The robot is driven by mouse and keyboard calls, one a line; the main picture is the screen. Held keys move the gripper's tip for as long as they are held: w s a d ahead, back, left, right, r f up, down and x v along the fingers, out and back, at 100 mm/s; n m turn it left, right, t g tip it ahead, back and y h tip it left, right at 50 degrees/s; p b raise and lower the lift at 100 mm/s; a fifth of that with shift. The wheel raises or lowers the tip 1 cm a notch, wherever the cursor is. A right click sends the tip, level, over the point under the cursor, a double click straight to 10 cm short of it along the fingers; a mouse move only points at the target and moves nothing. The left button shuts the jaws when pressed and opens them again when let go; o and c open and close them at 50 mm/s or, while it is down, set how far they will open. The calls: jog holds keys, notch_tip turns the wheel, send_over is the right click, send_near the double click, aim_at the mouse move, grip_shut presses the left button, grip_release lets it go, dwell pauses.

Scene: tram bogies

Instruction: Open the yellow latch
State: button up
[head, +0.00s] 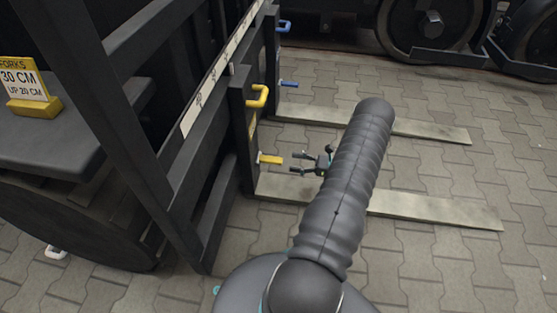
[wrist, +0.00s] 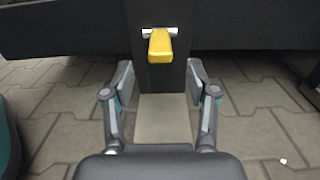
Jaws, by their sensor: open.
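The yellow latch (head: 270,160) is a short yellow tab low on the near fork's upright, sticking out towards my gripper. It also shows in the wrist view (wrist: 160,46), on a silver pin against the dark upright, a little above the space between my fingers. My gripper (head: 298,162) is open and empty, just right of the latch in the head view, with a small gap between them. In the wrist view my gripper (wrist: 160,75) has one finger on each side of the upright's lower part. My arm hides part of the forks in the head view.
A yellow handle (head: 259,97) sits above the latch on the same upright. A blue handle (head: 284,27) and blue latch (head: 289,84) are on the far upright. The near fork (head: 430,208) and far fork (head: 430,131) lie low over the paving. A sign (head: 27,82) stands at left.

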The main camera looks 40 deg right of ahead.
aim_at(279, 160)
jog(key=x, duration=0.7)
jog(key=shift+s, duration=0.1)
jog(key=shift+c, duration=0.2)
grip_shut()
